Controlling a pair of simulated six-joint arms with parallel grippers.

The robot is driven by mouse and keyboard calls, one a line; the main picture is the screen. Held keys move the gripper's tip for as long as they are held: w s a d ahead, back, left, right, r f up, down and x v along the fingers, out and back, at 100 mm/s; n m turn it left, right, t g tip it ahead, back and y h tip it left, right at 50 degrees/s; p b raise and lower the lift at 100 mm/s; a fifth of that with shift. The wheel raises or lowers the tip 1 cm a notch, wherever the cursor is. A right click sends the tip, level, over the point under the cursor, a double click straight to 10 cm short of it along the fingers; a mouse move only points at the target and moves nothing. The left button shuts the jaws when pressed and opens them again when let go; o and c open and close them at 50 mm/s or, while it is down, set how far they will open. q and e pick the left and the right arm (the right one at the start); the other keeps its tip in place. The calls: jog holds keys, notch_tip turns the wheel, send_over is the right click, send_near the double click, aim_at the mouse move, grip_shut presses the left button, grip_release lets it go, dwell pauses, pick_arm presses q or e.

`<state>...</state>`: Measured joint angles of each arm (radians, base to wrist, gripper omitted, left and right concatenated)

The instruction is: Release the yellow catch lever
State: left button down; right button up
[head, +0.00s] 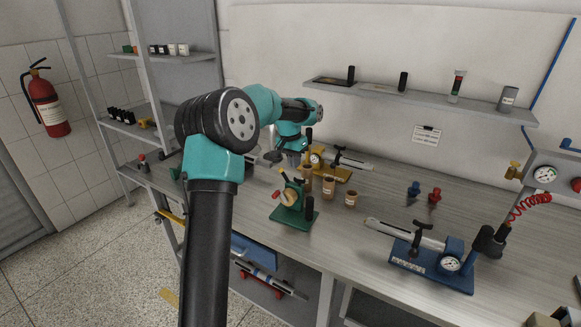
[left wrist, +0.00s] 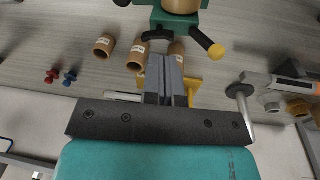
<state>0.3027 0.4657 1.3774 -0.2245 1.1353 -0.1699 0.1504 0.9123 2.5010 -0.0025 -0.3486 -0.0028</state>
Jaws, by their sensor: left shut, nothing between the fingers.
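The green fixture (head: 293,215) stands on the bench near its front edge, with a tan round part on its face. A lever with a yellow end (head: 283,173) rises at its upper left. In the left wrist view, the green fixture (left wrist: 168,20) is at the top edge, and the yellow lever end (left wrist: 217,51) sticks out at its right. My left gripper (head: 291,160) is behind the fixture in the head view. Its fingers (left wrist: 166,65) are shut and empty, apart from the yellow end, which lies up and to their right in the wrist view. My right gripper is not in view.
Several tan cylinders (head: 329,187) stand beside the green fixture. A yellow fixture (head: 337,174) is behind them, and a blue fixture (head: 430,269) is at the right. Blue and red small pieces (head: 434,196) lie between. The bench in front of them is clear.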

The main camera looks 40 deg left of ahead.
pick_arm(q)
notch_tip(320, 180, up, 8)
jog(key=s+a, duration=0.1)
jog(key=a, duration=0.1)
jog(key=shift+r, duration=0.2)
jog(key=shift+s, duration=0.15)
